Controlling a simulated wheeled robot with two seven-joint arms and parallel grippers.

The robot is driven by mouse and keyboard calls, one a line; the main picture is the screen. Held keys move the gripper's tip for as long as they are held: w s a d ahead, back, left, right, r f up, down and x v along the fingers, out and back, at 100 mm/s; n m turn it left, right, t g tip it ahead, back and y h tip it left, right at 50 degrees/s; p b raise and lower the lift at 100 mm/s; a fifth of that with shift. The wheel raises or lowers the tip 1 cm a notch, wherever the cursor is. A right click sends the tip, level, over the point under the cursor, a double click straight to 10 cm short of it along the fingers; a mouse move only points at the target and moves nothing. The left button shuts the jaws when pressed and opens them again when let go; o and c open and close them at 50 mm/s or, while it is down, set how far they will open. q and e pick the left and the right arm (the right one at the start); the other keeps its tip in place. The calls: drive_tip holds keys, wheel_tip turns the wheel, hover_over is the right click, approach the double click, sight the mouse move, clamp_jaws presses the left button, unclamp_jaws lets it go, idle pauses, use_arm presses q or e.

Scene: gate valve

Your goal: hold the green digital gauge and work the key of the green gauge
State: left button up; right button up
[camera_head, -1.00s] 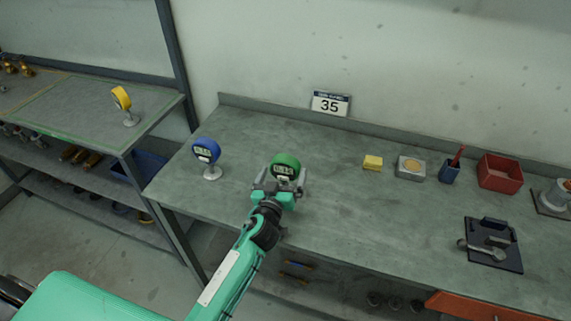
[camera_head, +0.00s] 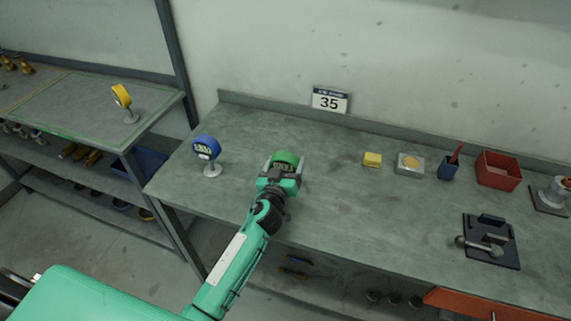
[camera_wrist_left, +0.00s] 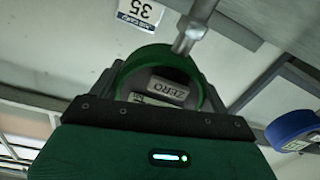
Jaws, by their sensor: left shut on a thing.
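The green digital gauge (camera_head: 287,158) is at the middle of the grey bench in the head view, its lower face hidden behind my left gripper (camera_head: 283,168). That gripper is shut on the gauge, with a finger at either side of it. In the left wrist view the green gauge (camera_wrist_left: 157,55) sits between the dark fingers. Its grey key marked ZERO (camera_wrist_left: 168,91) faces the camera, and the display beside it is partly hidden by the gripper body. A metal stem (camera_wrist_left: 190,35) runs from the gauge's rim. My right gripper is not in view.
A blue gauge (camera_head: 207,150) stands left on the bench. A yellow gauge (camera_head: 122,98) is on the side shelf.

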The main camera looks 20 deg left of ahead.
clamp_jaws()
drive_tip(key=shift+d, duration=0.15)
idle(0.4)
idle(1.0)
